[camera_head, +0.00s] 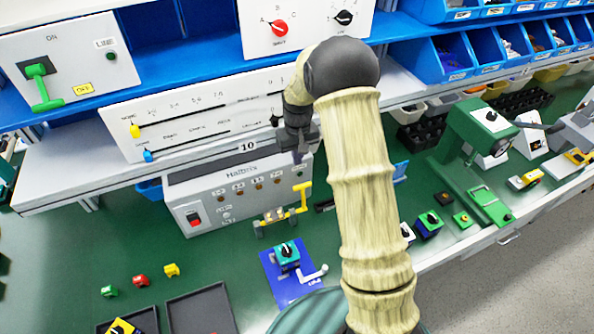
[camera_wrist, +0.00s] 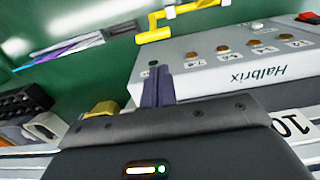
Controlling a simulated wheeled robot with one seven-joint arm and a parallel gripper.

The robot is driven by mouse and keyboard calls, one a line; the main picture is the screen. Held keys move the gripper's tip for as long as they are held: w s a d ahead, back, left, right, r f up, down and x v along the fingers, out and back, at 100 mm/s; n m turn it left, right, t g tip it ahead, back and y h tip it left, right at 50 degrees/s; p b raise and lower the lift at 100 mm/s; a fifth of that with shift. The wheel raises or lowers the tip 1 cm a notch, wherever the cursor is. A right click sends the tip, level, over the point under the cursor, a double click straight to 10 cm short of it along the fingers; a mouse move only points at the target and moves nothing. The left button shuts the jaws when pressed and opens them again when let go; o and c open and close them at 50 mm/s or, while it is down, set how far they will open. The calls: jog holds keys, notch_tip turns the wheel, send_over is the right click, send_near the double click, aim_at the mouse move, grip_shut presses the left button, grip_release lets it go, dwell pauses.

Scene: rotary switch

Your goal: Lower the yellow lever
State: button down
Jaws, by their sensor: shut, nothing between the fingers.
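The yellow lever (camera_head: 302,197) stands at the right front corner of the grey Halbrix box (camera_head: 235,195), its upper part raised and its lower bar running left to a small base on the green bench. It also shows in the wrist view (camera_wrist: 165,20) at the top, beyond my fingers. My gripper (camera_head: 298,157) is above the box's right end, above and apart from the lever. In the wrist view my gripper (camera_wrist: 158,85) has its dark fingers together, with nothing held, beside the box's edge.
A white slider panel (camera_head: 180,125) stands behind the box, close to my wrist. A teal switch with a white handle (camera_head: 287,257) sits on a blue plate in front. Blue bins (camera_head: 440,60) are at the back right.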

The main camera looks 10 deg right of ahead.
jog(key=shift+w, duration=0.15)
jog(key=shift+f, duration=0.15)
notch_tip(320, 180, down, 9)
jog(key=p, duration=0.3)
jog(key=shift+f, duration=0.4)
jog(key=shift+w, duration=0.1)
